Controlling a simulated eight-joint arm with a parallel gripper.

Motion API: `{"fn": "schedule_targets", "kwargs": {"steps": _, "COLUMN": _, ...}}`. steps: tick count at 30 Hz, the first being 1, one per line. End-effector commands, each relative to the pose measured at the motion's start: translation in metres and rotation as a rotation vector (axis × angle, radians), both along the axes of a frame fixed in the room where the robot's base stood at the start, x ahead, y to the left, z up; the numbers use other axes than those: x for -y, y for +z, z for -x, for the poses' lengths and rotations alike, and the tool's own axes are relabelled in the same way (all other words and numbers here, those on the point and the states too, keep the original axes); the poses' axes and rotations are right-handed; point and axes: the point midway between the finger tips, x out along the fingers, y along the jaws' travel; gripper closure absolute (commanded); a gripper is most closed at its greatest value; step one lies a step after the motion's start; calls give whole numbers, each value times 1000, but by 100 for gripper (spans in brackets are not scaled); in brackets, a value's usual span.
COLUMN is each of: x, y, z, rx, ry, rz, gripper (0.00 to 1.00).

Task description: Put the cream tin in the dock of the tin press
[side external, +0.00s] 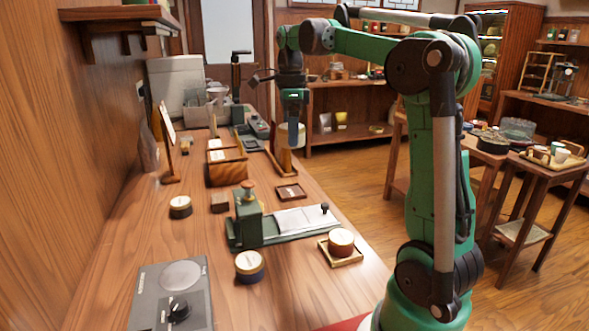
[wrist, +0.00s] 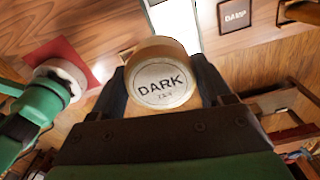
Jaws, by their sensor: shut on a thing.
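The cream tin (side external: 283,136) is between the fingers of my gripper (side external: 293,112), high above the far part of the bench. In the wrist view the tin (wrist: 161,82) has a tan rim and a pale round label reading "DARK"; the fingers (wrist: 163,88) press on both its sides. The green tin press (side external: 248,219) stands on the bench nearer the camera, well away from the held tin. It has a knob-topped block on the left and a pale plate (side external: 303,219) on its long base to the right. I cannot make out whether its dock holds anything.
Round tins stand around the press: one at left (side external: 180,207), one in front (side external: 250,266), and a dark red one (side external: 341,242) on a small tray. A grey scale (side external: 170,297) is at front left. A wooden box (side external: 226,171) and low square tray (side external: 290,193) lie behind the press.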

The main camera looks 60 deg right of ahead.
Motion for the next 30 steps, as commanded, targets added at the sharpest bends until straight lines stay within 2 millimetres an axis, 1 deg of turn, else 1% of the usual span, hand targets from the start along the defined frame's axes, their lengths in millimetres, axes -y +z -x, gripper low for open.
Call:
{"fn": "schedule_targets", "kwargs": {"steps": 1, "x": 9, "y": 0, "z": -4, "rx": 0, "ry": -10, "rz": 0, "gripper": 82}}
{"fn": "schedule_targets", "kwargs": {"steps": 3, "x": 18, "y": -1, "z": -8, "rx": 0, "ry": -19, "rz": 0, "gripper": 82}}
{"fn": "schedule_targets", "kwargs": {"steps": 7, "x": 26, "y": -5, "z": -12, "rx": 0, "ry": -27, "rz": 0, "gripper": 82}}
{"fn": "schedule_targets", "kwargs": {"steps": 10, "x": 28, "y": -18, "z": -12, "rx": 0, "ry": -28, "rz": 0, "gripper": 82}}
{"fn": "schedule_targets", "kwargs": {"steps": 14, "x": 28, "y": -49, "z": -12, "rx": 1, "ry": -28, "rz": 1, "gripper": 82}}
{"fn": "schedule_targets", "kwargs": {"steps": 21, "x": 27, "y": -112, "z": -12, "rx": 1, "ry": -28, "rz": 1, "gripper": 82}}
{"fn": "schedule_targets", "kwargs": {"steps": 24, "x": 27, "y": -136, "z": -12, "rx": 1, "ry": -28, "rz": 1, "gripper": 82}}
{"fn": "schedule_targets", "kwargs": {"steps": 27, "x": 27, "y": -153, "z": -12, "rx": 0, "ry": -28, "rz": 1, "gripper": 82}}
{"fn": "schedule_targets", "kwargs": {"steps": 30, "x": 27, "y": -162, "z": -12, "rx": 0, "ry": -28, "rz": 1, "gripper": 82}}
